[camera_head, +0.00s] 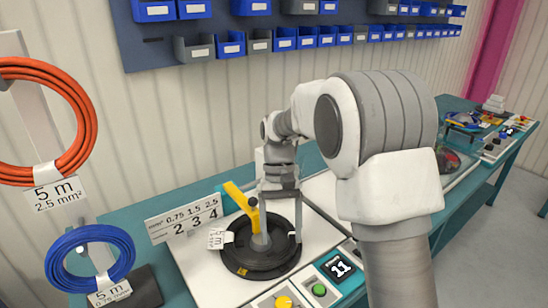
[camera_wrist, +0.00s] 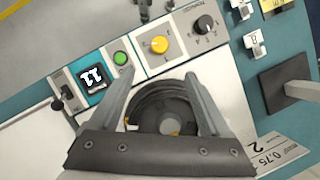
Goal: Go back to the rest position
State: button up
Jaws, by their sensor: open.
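My gripper (camera_head: 280,225) points down over a black cable reel (camera_head: 250,262) on the white work plate in the head view. In the wrist view my gripper (camera_wrist: 158,76) is open, with its two fingers apart on either side of the reel (camera_wrist: 165,92). I cannot tell whether the fingers touch the reel. A yellow lever (camera_head: 240,200) stands beside my gripper at the reel, and a white tag (camera_head: 216,239) is at its left edge. My arm reaches in from the right and hides part of the bench.
A panel with an "11" display (camera_head: 337,268), a green button (camera_head: 319,289) and a yellow knob (camera_head: 283,302) lies in front of the reel. An orange coil (camera_head: 85,120) and a blue coil (camera_head: 125,252) hang at the left. Bins (camera_head: 230,46) line the back wall.

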jog(key=s+d+r+t, duration=0.4)
jog(key=s+d+r, duration=0.25)
jog(key=r, duration=0.45)
jog(key=s+d+r+t, duration=0.1)
jog(key=s+d+t, duration=0.1)
jog(key=s, duration=0.4)
jog(key=s+d+r+t+p, duration=0.1)
jog(key=s+d+r+t, duration=0.1)
jog(key=s+t, duration=0.2)
jog(key=s, duration=0.3)
jog(key=shift+d+m+p, duration=0.3)
jog(key=shift+d+m, duration=0.05)
jog(key=shift+m, duration=0.05)
